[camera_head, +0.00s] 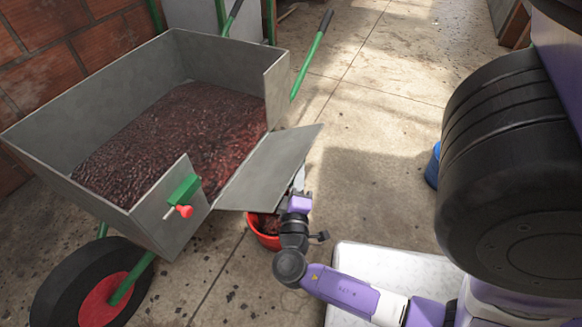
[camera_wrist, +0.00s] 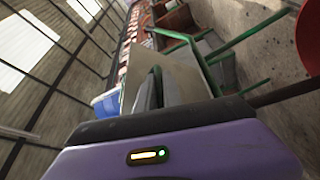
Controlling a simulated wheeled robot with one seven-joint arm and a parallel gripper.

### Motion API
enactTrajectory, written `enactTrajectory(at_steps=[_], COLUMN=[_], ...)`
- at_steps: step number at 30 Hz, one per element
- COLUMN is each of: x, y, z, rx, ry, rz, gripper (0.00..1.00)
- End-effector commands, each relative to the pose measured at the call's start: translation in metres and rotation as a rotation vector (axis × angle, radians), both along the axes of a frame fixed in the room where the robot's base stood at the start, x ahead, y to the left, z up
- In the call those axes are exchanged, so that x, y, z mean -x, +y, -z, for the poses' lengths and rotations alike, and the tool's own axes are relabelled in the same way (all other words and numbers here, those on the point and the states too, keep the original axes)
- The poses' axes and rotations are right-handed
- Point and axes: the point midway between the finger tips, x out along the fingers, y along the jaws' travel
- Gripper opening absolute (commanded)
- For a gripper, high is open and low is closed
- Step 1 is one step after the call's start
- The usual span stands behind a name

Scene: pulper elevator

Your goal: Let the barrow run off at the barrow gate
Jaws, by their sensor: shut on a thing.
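The grey metal barrow (camera_head: 95,195) stands at the left, full of dark reddish pulp (camera_head: 180,140). Its gate (camera_head: 272,165) is a flat grey plate swung outward, leaving a gap in the barrow's front wall. The gate also shows in the wrist view (camera_wrist: 185,78). A green latch block (camera_head: 183,190) with a red knob (camera_head: 184,211) sits on the front wall left of the gap. My gripper (camera_head: 300,188) is shut on the gate near its outer edge; the fingertips are partly hidden. A red bucket (camera_head: 264,241) stands on the floor below the gate, partly hidden, with dark pulp inside.
The barrow's black wheel (camera_head: 60,285) is at lower left and its green handles (camera_head: 310,65) point to the back. A white slab (camera_head: 385,260) lies below my arm. A blue object (camera_head: 432,167) stands at right. The concrete floor behind is clear.

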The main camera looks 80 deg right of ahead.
Motion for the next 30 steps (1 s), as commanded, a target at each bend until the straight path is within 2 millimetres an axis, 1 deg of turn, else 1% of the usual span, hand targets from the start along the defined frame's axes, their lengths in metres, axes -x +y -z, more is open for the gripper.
enactTrajectory(at_steps=[1,6,12,20,30], x=[0.0,0.005,0.007,0.007,0.008], y=[0.002,0.003,0.003,0.003,0.002], z=[0.014,0.032,0.051,0.065,0.068], rx=[0.009,0.042,0.07,0.09,0.093], ry=[-0.035,-0.167,-0.286,-0.372,-0.393], rz=[-0.006,-0.004,-0.003,-0.003,-0.002], gripper=[0.0,0.0,0.0,0.0,0.0])
